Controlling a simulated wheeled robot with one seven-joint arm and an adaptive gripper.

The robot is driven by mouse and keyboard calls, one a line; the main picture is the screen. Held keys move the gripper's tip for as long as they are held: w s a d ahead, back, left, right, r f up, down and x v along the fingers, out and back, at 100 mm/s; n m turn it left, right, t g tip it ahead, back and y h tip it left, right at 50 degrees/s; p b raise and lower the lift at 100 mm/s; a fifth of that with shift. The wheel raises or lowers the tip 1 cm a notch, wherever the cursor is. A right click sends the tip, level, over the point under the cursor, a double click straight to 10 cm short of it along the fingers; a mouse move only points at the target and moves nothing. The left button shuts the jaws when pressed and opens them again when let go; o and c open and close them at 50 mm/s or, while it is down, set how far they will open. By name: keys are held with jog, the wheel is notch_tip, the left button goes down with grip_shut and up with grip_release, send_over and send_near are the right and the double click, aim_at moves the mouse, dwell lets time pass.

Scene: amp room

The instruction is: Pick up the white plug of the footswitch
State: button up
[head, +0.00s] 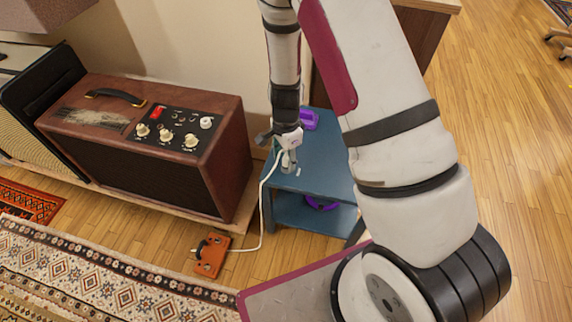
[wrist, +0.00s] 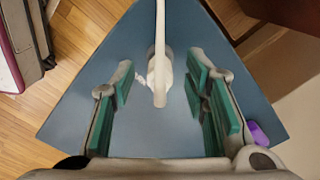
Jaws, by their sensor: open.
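The white plug (wrist: 160,80) shows in the wrist view on the blue side table, with its white cable running up from it. My gripper (wrist: 160,95) is open, with its green-padded fingers on both sides of the plug and gaps left between. In the head view my gripper (head: 286,158) is over the left part of the blue table (head: 325,180), and it largely hides the plug there. The white cable (head: 262,205) hangs over the table's left edge to the orange footswitch (head: 212,255) on the wooden floor.
A brown amplifier (head: 150,150) with knobs stands left of the table. A purple object (head: 309,119) lies at the table's back, and another purple item (head: 322,203) is on its lower shelf. A patterned rug (head: 90,270) covers the floor at front left.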

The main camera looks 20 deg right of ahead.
jog(key=shift+f, duration=0.55)
grip_shut()
jog(key=shift+r, duration=0.2)
